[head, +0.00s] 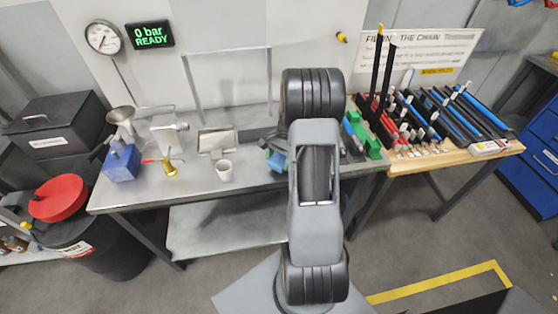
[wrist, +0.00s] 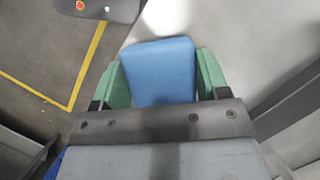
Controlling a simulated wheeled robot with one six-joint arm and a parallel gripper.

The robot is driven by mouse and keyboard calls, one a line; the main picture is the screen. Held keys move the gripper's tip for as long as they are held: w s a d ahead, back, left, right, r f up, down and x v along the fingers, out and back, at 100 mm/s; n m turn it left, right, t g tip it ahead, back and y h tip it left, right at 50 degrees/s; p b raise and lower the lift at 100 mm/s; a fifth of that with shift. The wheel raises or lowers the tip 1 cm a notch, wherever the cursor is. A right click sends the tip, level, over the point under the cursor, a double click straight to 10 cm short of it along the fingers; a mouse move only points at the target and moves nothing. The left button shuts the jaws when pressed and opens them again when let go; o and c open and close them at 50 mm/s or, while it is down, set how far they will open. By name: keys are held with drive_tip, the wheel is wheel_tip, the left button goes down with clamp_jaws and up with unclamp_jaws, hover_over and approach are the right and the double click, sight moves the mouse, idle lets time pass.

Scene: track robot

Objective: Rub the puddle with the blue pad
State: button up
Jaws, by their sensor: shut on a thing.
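In the wrist view my gripper (wrist: 161,72) is shut on the blue pad (wrist: 160,85), with one green finger pressed against each side of it. Beyond the pad lies the pale grey bench top (wrist: 235,40), with a brighter patch near its edge. I cannot make out a clear puddle outline in either view. In the head view my arm stands in front of the bench and hides most of my gripper and the pad. Whether the pad touches the bench top cannot be told.
On the metal bench (head: 250,185) stand a white cup (head: 224,170), a blue block (head: 121,162), a brass piece (head: 171,166) and a grey metal device (head: 169,131). A wooden table (head: 455,158) with rods adjoins at right.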

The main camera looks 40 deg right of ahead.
sight(277, 163)
wheel_tip(277, 163, up, 2)
drive_tip(key=shift+s+d+r+p, duration=0.1)
drive_tip(key=shift+d+p, duration=0.05)
drive_tip(key=shift+p, duration=0.4)
drive_tip(key=shift+r+p, duration=1.15)
drive_tip(key=shift+r, duration=0.35)
